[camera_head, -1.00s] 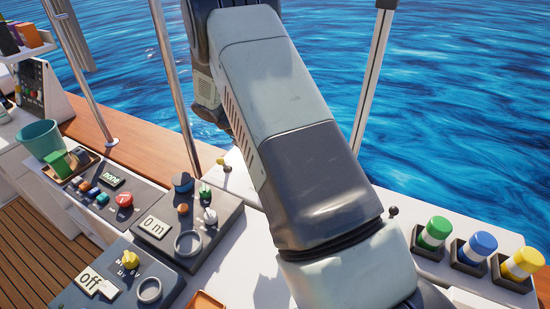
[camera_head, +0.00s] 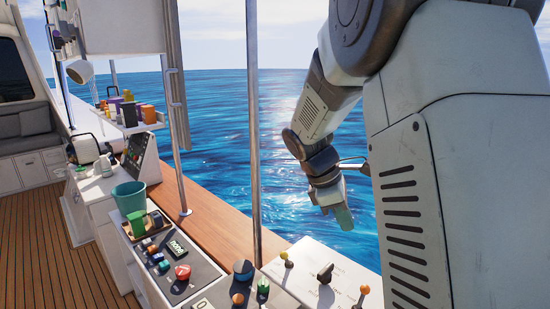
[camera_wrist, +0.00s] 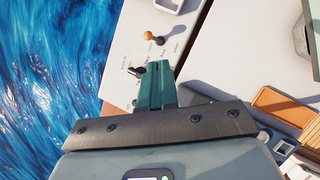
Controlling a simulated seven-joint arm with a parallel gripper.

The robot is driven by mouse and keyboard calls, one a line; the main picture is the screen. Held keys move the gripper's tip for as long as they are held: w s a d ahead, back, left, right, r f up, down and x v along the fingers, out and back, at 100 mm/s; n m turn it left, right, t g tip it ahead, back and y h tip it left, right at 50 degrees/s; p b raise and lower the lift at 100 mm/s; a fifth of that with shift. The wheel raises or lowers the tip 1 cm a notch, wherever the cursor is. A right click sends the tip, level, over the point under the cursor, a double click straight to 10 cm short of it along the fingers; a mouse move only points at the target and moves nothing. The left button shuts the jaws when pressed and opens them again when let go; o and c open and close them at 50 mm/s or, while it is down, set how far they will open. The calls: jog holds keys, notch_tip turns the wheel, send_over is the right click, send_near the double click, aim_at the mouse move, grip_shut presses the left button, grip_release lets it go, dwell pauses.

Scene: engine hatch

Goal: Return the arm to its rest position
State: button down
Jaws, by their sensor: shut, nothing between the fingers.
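My gripper (camera_head: 343,216) hangs from my raised arm at the right of the head view, with the sea behind it. It is above the white console panel and apart from it. In the wrist view its teal fingers (camera_wrist: 156,86) are together with nothing between them. Below them the wrist view shows a black switch (camera_wrist: 135,72) and an orange-knobbed lever (camera_wrist: 149,36) on the white panel. My large arm links cover the right of the head view.
A white panel (camera_head: 310,262) with small levers lies below my gripper. A dark control panel with a red knob (camera_head: 183,272), a teal bucket (camera_head: 129,197) and thin metal posts (camera_head: 254,130) stand to the left. Open water lies behind.

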jog(key=s+a+r+m+t+y, duration=0.25)
jog(key=s+r+m, duration=0.45)
jog(key=s+r, duration=0.4)
jog(key=s+a+r+m+t+y, duration=0.1)
jog(key=s+m, duration=0.3)
jog(key=s, duration=0.3)
jog(key=s+a+m+t+y, duration=0.1)
jog(key=s+m+t, duration=0.1)
jog(key=s, duration=0.5)
jog(key=shift+s+r+m+y, duration=0.2)
jog(key=shift+r+m+y, duration=0.2)
jog(key=shift+m, duration=0.5)
